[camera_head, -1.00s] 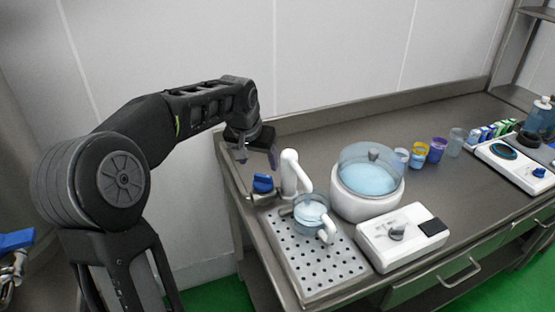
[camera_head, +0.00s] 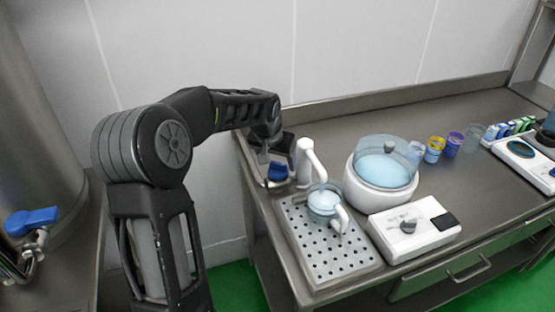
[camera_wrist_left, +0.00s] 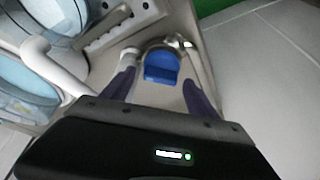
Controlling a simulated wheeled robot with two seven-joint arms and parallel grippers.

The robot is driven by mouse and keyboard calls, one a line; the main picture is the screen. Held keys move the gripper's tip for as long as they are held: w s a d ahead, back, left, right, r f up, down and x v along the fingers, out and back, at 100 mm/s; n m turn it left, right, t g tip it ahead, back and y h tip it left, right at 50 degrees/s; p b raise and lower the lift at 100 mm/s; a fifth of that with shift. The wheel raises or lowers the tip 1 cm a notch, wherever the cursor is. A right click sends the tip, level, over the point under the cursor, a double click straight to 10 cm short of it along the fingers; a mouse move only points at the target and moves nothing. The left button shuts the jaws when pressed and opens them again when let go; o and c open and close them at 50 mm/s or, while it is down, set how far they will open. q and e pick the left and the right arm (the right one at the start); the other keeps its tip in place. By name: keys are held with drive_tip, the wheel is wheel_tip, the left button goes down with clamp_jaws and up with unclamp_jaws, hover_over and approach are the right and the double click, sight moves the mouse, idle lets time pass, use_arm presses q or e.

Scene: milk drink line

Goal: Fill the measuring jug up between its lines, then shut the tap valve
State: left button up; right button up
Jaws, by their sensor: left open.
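The clear measuring jug (camera_head: 325,197) holds pale blue liquid and stands on the perforated drip tray (camera_head: 357,265), below the white tap spout (camera_head: 312,160). I cannot read its lines or tell whether liquid is running. The tap's blue valve handle (camera_head: 277,173) is left of the spout. My left gripper (camera_head: 277,157) is just above the handle, partly hidden by its own wrist. In the left wrist view, the blue handle (camera_wrist_left: 162,67) lies between and beyond the spread fingers of my left gripper (camera_wrist_left: 160,82). The gripper is open and empty. My right gripper is out of view.
A lidded bowl of blue liquid (camera_head: 381,188) and a white box with a knob (camera_head: 414,231) stand right of the jug. Several cups stand farther right. Another blue valve handle (camera_head: 32,220) is on a metal tank at the far left.

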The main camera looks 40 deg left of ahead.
use_arm(q)
drive_tip(key=shift+f, duration=0.3)
drive_tip(key=c, duration=1.4)
